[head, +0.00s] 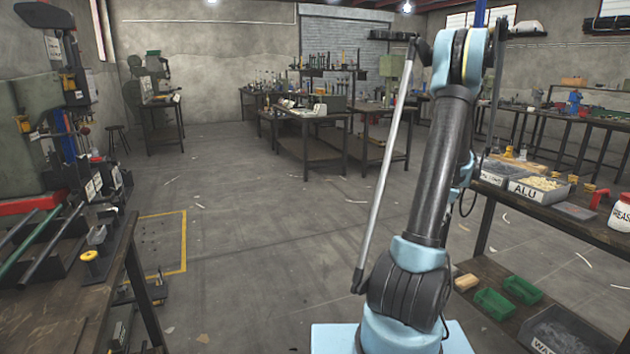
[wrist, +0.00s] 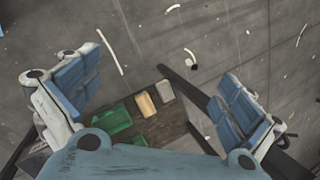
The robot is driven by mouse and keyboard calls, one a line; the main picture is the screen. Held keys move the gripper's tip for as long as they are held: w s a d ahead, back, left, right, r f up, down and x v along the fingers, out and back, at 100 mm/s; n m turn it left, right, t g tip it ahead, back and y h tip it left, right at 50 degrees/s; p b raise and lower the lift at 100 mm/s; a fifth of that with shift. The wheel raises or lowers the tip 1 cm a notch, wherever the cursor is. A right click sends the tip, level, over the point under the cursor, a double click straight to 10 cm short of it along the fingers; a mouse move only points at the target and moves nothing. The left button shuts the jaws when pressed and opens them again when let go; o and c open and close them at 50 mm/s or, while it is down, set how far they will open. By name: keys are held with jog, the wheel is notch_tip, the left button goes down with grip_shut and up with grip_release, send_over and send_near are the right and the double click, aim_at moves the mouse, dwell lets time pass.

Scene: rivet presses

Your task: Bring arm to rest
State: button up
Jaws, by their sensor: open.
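My arm (head: 445,165), light blue and black, stands upright right of centre in the head view. Its upper end reaches the top of the picture. My gripper (wrist: 163,72) shows in the wrist view with its two blue-padded fingers wide apart. Nothing is between the fingers; they point over grey floor and the end of a low wooden shelf. In the head view I cannot make out the gripper's fingers; the arm hides part of what is behind it.
At right, a bench holds a bin labelled ALU (head: 539,189); its lower shelf bears green bins (head: 494,304), also in the wrist view (wrist: 110,124). At left, a bench (head: 60,318) carries metal rods. Between the benches, floor (head: 270,240) is open, with small scraps.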

jog(key=s+a+r+n, duration=0.55)
jog(key=s+a, duration=0.35)
jog(key=a, duration=0.2)
jog(key=s+a+r+n, duration=0.4)
jog(key=s+a+r, duration=0.35)
jog(key=a, duration=0.25)
jog(key=s+a+f+n, duration=0.2)
jog(key=s+a+n, duration=0.1)
jog(key=s, duration=0.4)
jog(key=s+a+f+n+h, duration=0.1)
jog(key=s+n, duration=0.3)
jog(key=s, duration=0.4)
jog(key=s+a+f+n+g+h, duration=0.1)
jog(key=s+a+f+n, duration=0.2)
jog(key=s, duration=0.4)
jog(key=shift+s+a+f+n, duration=0.15)
jog(key=shift+s+a+n, duration=0.25)
jog(key=shift+a, duration=0.4)
jog(key=shift+c, duration=0.6)
